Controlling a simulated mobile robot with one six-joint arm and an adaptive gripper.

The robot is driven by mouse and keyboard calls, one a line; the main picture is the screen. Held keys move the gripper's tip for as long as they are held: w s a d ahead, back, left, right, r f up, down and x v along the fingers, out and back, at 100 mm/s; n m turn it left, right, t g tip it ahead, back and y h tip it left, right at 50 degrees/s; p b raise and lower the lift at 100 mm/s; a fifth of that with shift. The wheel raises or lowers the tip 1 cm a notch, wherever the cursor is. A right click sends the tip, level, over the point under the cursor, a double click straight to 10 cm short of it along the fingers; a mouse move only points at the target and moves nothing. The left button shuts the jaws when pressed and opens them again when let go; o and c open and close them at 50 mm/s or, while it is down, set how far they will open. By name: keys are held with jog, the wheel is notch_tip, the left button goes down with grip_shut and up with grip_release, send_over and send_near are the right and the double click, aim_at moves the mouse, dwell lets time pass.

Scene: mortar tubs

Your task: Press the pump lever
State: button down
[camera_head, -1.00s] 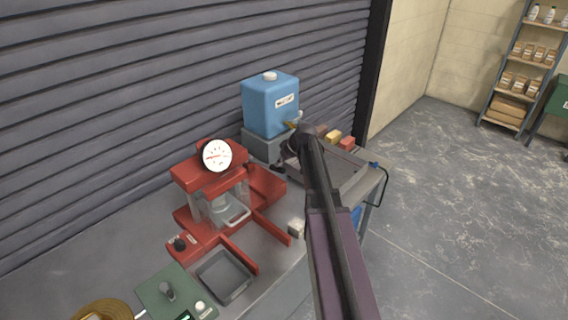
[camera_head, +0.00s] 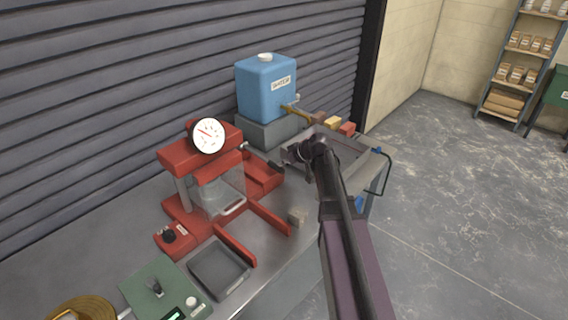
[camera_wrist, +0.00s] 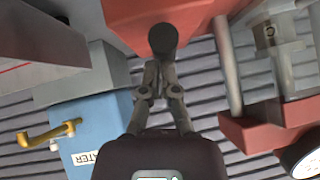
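The red press (camera_head: 190,158) with a round white gauge (camera_head: 208,135) stands on the steel bench. Its pump lever has a black grip (camera_head: 274,165) at the press's right side. In the wrist view, the round black end of the grip (camera_wrist: 163,38) appears just beyond my fingertips, with the red pump body (camera_wrist: 190,15) behind it. My gripper (camera_wrist: 159,66) has its fingers drawn together and holds nothing visible; whether the tips touch the grip is unclear. In the head view my arm hides most of the gripper.
A blue water tank (camera_head: 266,88) with a brass tap stands behind, on a grey block. A steel basin (camera_head: 350,160) lies to the right.

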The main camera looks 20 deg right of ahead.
jog(key=shift+s+a+f, duration=0.2)
jog(key=shift+a+f, duration=0.05)
jog(key=shift+f, duration=0.05)
dwell(0.5)
jog(key=shift+r, duration=0.15)
jog(key=shift+w+r+p, duration=0.1)
jog(key=shift+r+p, duration=0.25)
jog(key=shift+p, duration=0.05)
jog(key=w+p+v, duration=0.1)
jog(key=p+v, duration=0.8)
jog(key=v, duration=0.3)
jog(key=shift+d+r, duration=0.3)
jog(key=shift+r, duration=0.3)
jog(key=shift+s, duration=0.1)
dwell(0.5)
jog(key=shift+r, duration=0.15)
